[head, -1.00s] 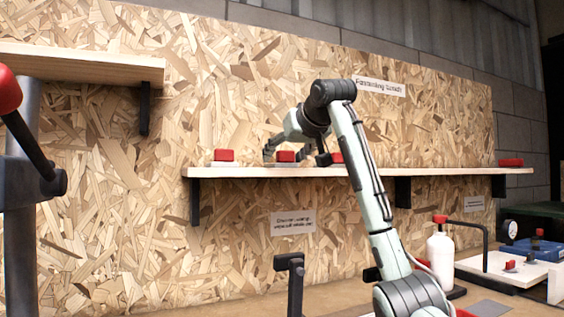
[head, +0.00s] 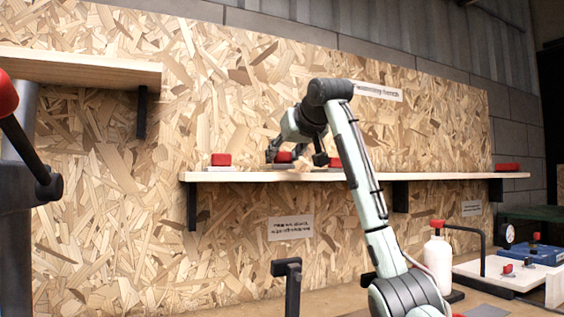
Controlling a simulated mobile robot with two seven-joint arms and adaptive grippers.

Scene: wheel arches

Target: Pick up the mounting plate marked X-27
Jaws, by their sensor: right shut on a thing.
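Low plates with red blocks on top stand in a row on the long wall shelf (head: 240,176). The left one (head: 221,159) stands clear of my gripper. My right gripper (head: 284,156) reaches down from the right and is shut on the middle red-topped plate (head: 284,157), which is still at shelf level. Its fingers hide part of that plate. Another red block (head: 335,162) shows just right of the gripper, partly hidden by my arm. I cannot read any X-27 mark. My left gripper is not in view.
A second shelf (head: 80,66) juts out at upper left, beside a dark post with a red knob (head: 6,95). A further red item (head: 508,167) lies at the shelf's right end. Below are a white bottle (head: 437,262), a white board, a blue box and a black bracket (head: 288,270).

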